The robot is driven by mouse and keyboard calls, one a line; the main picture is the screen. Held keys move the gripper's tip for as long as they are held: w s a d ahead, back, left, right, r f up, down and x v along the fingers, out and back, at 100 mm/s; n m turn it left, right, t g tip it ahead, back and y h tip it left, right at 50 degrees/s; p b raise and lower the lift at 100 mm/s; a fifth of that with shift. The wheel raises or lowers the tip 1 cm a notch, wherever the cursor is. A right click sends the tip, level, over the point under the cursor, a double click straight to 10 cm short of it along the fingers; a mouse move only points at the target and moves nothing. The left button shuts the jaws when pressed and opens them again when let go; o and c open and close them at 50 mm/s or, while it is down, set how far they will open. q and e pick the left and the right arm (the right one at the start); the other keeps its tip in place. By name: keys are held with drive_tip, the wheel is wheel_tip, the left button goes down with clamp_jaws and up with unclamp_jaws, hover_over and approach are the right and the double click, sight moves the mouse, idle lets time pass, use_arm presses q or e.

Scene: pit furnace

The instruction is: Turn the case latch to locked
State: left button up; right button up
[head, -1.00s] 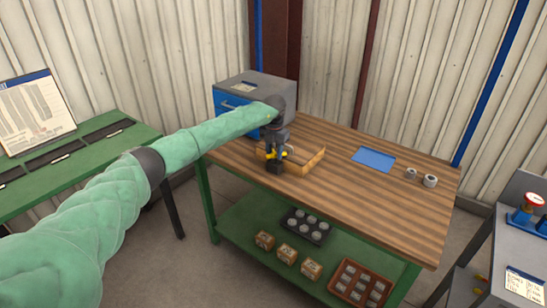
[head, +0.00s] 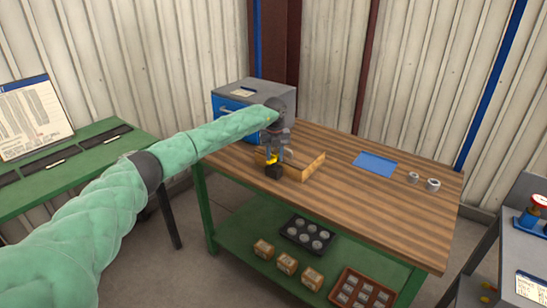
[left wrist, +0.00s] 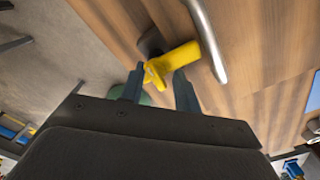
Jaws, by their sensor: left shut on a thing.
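The wooden case (head: 306,166) sits near the left front edge of the workbench, partly hidden by my left wrist and gripper. Its yellow latch (head: 271,160) shows small in the head view. In the left wrist view the yellow latch (left wrist: 178,60) sits by a dark round mount, beside a curved metal handle (left wrist: 207,40). My left gripper (left wrist: 158,78) is shut on the latch, one finger on each side of it. In the head view the left gripper (head: 273,165) is at the case's near side. My right gripper is not in view.
A blue and grey cabinet (head: 254,105) stands behind the case. A blue mat (head: 374,164) and two metal rings (head: 432,184) lie to the right on the workbench (head: 380,215). Its lower shelf holds trays and small boxes. The bench's middle is clear.

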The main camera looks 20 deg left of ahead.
use_arm(q)
drive_tip(key=shift+w+d+r, duration=0.1)
drive_tip(key=shift+w+r, duration=0.05)
drive_tip(key=shift+r, duration=0.05)
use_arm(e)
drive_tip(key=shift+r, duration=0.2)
use_arm(q)
drive_tip(key=shift+r, duration=0.15)
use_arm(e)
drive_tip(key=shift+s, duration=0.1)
use_arm(q)
drive_tip(key=o, duration=0.7)
drive_tip(key=shift+w, duration=0.1)
drive_tip(key=shift+o, duration=1.4)
drive_tip(key=shift+w, duration=0.1)
drive_tip(key=shift+f, duration=0.3)
drive_tip(key=shift+r, duration=0.4)
wheel_tip(320, 180, up, 6)
drive_tip(key=shift+f+b, duration=0.1)
drive_tip(key=shift+b, duration=1.05)
drive_tip(key=shift+r, duration=0.6)
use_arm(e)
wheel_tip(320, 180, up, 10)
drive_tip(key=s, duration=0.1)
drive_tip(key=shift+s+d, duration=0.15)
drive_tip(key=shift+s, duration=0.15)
